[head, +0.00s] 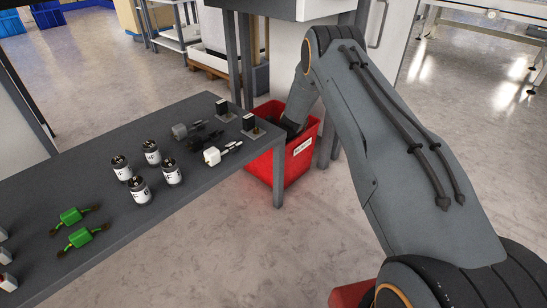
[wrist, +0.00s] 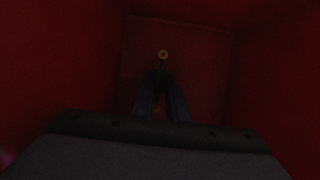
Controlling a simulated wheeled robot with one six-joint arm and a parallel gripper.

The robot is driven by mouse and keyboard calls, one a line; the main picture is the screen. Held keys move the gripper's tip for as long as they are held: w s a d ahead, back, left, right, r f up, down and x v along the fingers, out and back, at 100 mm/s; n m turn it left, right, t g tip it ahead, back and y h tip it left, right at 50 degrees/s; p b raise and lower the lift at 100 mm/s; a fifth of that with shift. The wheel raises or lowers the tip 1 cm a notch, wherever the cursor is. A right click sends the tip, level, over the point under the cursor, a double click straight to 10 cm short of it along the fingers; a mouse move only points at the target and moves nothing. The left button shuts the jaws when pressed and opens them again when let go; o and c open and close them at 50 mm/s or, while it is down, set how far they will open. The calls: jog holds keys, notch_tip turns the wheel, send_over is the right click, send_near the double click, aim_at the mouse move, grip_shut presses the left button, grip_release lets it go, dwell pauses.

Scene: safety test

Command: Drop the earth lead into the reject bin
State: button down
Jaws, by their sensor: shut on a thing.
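The red reject bin (head: 300,160) stands on the floor at the right end of the table, with a white label on its front. My gripper goes down into the bin and its fingertips are hidden in the head view. In the wrist view my gripper (wrist: 163,88) is shut on the earth lead (wrist: 163,54), whose round brass-coloured end shows beyond the fingers. The rest of the lead is dark and hard to make out. The bin's red walls surround the fingers; whether the lead touches the floor of the bin I cannot tell.
The dark table (head: 110,220) holds two green parts with brown ends (head: 78,236), several white and black cylinders (head: 141,190), and several plugs and small blocks (head: 212,156). A table leg (head: 279,175) stands close beside the bin. A pale cabinet stands behind it.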

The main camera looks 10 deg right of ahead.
jog(key=shift+f, duration=0.25)
jog(key=c, duration=1.7)
grip_release()
jog(key=shift+c, duration=0.2)
jog(key=shift+r, duration=0.35)
jog(key=p+v, duration=0.6)
jog(key=v, duration=0.6)
jog(key=shift+r, duration=0.35)
jog(key=shift+a, duration=0.1)
